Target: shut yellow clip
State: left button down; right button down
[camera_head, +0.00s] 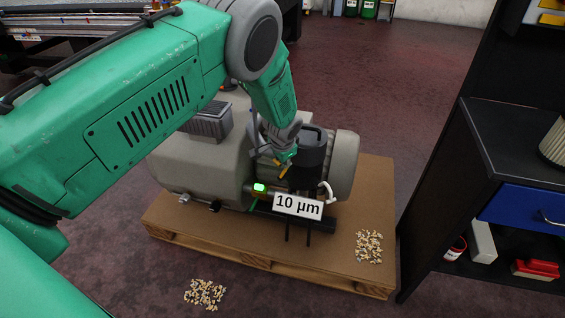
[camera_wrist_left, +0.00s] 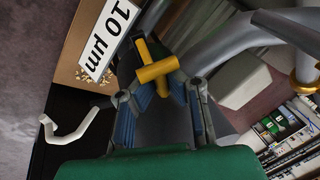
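The yellow clip (camera_head: 283,170) is on the dark cylinder of the grey pump, just above the label reading "10 µm". In the left wrist view the yellow clip (camera_wrist_left: 157,69) looks like a T, with a crossbar and a short stem pointing toward my palm. My left gripper (camera_head: 287,155) reaches down to it from above. In the wrist view the blue-padded fingertips of the left gripper (camera_wrist_left: 163,92) lie on either side of the stem's lower end. I cannot tell whether they touch it. My right gripper is in neither view.
The pump (camera_head: 205,160) stands on a wooden pallet (camera_head: 190,225). A white hooked handle (camera_head: 327,191) sticks out right of the clip. Small pellets lie on the pallet (camera_head: 369,246) and the floor (camera_head: 204,294). A dark shelf unit (camera_head: 500,130) stands close at right.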

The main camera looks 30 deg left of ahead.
pick_arm(q)
jog(key=shift+w+r, duration=0.4)
jog(key=shift+w, duration=0.2)
jog(key=c, duration=1.6)
grip_release()
jog(key=shift+d, duration=0.1)
jog(key=shift+f, duration=0.25)
jog(key=shift+s+d+r, duration=0.15)
jog(key=shift+r, duration=0.2)
jog(key=v, duration=1.1)
jog(key=shift+w+d, duration=0.1)
jog(key=shift+w, duration=0.15)
